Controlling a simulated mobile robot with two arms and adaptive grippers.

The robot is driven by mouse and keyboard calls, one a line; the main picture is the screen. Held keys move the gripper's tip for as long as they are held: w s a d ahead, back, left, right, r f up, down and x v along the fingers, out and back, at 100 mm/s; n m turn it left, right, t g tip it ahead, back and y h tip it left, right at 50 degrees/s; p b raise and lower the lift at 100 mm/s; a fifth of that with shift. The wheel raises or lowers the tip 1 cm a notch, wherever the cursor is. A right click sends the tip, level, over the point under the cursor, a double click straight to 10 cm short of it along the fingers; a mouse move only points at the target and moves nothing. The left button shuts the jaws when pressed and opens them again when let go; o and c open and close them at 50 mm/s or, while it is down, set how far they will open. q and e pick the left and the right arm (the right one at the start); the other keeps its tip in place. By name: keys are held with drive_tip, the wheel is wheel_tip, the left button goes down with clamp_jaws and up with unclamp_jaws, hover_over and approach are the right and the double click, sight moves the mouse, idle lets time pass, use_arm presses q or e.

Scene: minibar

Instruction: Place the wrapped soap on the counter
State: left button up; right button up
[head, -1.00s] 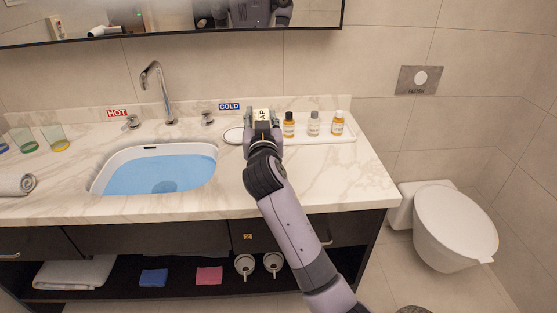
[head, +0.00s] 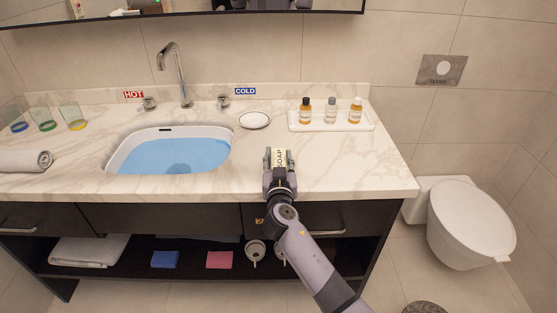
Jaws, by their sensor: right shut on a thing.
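The wrapped soap (head: 278,157) is a small pale block with dark lettering. My right gripper (head: 278,160) is shut on it, over the front part of the marble counter (head: 345,175), right of the sink. I cannot tell whether the soap touches the counter. A small white dish (head: 255,120) lies on the counter behind the gripper and looks empty. My left gripper is not in view.
A white tray (head: 362,126) with several small bottles stands at the back right. The water-filled sink (head: 170,152) is to the left. Glasses (head: 73,117) and a rolled towel (head: 27,161) are at the far left. The counter around the gripper is clear.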

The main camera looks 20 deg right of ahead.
drive_tip(key=shift+f, duration=0.1)
drive_tip(key=o, duration=1.1)
drive_tip(key=shift+r, duration=0.25)
drive_tip(key=shift+s+a+f, duration=0.15)
drive_tip(key=shift+s, duration=0.15)
drive_tip(key=b+v, duration=0.1)
drive_tip(key=v, duration=1)
drive_tip(key=shift+s, duration=0.2)
